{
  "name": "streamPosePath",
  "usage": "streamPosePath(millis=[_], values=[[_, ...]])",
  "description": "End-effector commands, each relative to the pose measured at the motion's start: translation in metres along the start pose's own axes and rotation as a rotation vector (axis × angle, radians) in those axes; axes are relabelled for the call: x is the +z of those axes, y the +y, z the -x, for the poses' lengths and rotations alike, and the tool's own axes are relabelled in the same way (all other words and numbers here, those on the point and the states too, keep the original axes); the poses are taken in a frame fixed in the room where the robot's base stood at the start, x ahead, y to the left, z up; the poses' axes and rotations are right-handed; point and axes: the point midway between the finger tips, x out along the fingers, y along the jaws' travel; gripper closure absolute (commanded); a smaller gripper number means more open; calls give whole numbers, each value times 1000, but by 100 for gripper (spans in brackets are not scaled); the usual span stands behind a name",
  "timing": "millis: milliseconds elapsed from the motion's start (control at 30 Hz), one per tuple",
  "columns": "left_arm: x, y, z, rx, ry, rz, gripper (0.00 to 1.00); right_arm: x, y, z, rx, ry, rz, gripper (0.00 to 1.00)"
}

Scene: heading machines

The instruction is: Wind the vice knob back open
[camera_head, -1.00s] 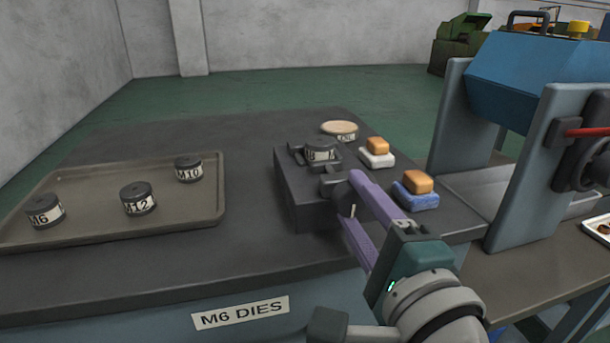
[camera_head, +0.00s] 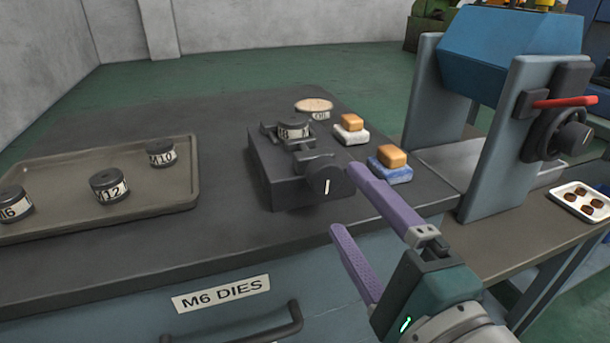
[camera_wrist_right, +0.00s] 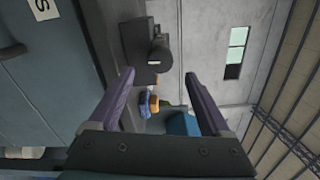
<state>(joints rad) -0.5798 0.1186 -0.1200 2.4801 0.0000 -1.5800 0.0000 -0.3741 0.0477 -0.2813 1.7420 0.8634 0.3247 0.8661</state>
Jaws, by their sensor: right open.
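The vice (camera_head: 270,165) is a dark block on the bench, with a dark round die (camera_head: 292,128) between its jaws. Its round black knob (camera_head: 331,181) faces the front and has a white line, nearly upright. My right gripper (camera_head: 346,202) is open and empty, its purple fingers spread just in front and to the right of the knob. In the right wrist view the knob (camera_wrist_right: 160,53) lies beyond the fingertips, apart from them. My left gripper is not in view.
A tray (camera_head: 150,208) with labelled dark dies lies at the left. Two sponge-like blocks, on a white base (camera_head: 351,136) and a blue base (camera_head: 390,174), and a round tin (camera_head: 313,108) stand by the vice. A blue machine (camera_head: 505,50) stands at the right. A drawer handle (camera_head: 285,325) sticks out below.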

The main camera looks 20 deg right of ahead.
Motion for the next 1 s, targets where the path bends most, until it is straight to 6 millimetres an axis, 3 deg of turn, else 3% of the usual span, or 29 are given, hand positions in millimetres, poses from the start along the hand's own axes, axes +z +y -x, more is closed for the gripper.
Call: streamPosePath(millis=[100, 300, 767, 867, 1000], values=[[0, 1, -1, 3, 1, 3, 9, 0, 1, 22, 2, -1, 1, 18], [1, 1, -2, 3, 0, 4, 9, 0, 0, 40, 0, 0, 0, 18], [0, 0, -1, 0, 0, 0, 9, 1, -1, 41, 1, -4, 5, 18], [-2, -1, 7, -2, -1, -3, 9, 12, -10, 40, 25, -52, 61, 18], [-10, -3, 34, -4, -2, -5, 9, 47, -30, 41, 121, -234, 301, 18]])
